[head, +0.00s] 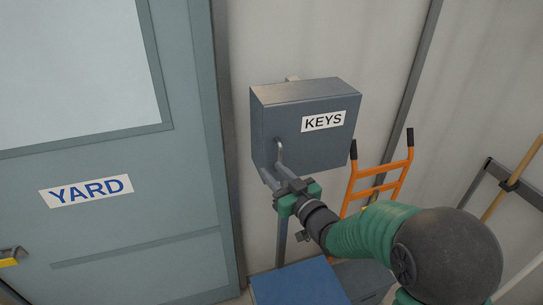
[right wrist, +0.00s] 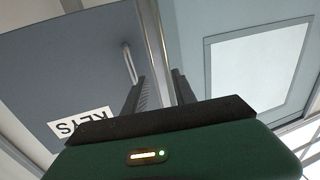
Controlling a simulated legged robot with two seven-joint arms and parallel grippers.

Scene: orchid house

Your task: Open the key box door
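The grey key box (head: 268,124) hangs on the wall with its door (head: 328,144) shut; the door bears a KEYS label. A metal bar handle (head: 280,152) stands upright near the door's left edge. My right gripper (head: 271,178) is open and empty, its fingers reaching up toward the handle's lower end. In the right wrist view, the handle (right wrist: 129,64) lies beyond the left finger's tip, outside the gap between the fingers (right wrist: 158,80). I cannot tell whether that finger touches it.
A grey YARD door (head: 130,225) with a window stands left of the box. An orange hand truck (head: 390,179) leans on the wall to the right, behind my right arm. A blue-topped object (head: 298,285) sits below the box. A wooden pole (head: 513,178) stands far right.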

